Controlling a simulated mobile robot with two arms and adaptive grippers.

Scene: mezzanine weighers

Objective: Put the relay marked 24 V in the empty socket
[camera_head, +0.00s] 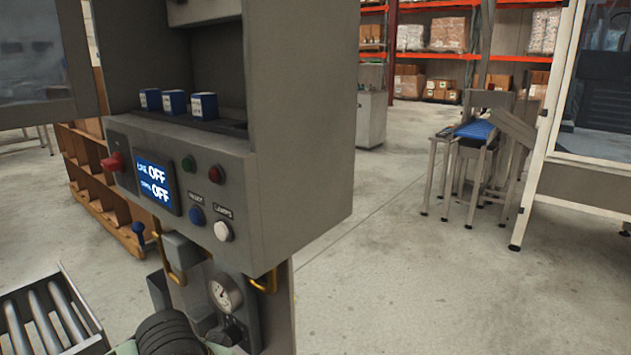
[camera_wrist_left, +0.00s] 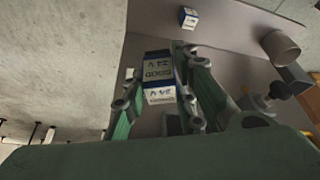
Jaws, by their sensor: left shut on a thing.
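My left gripper (camera_wrist_left: 160,76) is shut on a blue and white relay (camera_wrist_left: 158,94) in the left wrist view. Its label is turned over and seems to read 24 V. In the head view three blue and white relays (camera_head: 174,102) stand in a row in the recess of a grey cabinet. Their markings are too small to read. The dark socket strip (camera_head: 232,127) runs under them, and no relay stands at its right end. I cannot make out a socket opening there. Another relay (camera_wrist_left: 188,17) shows at the top of the wrist view, apart from my gripper. My right gripper is not seen.
The grey cabinet's front panel (camera_head: 255,185) carries a red switch (camera_head: 112,162), a display (camera_head: 157,184) reading OFF twice, and several buttons. A gauge (camera_head: 222,295) sits below. A roller conveyor (camera_head: 45,318) is at lower left.

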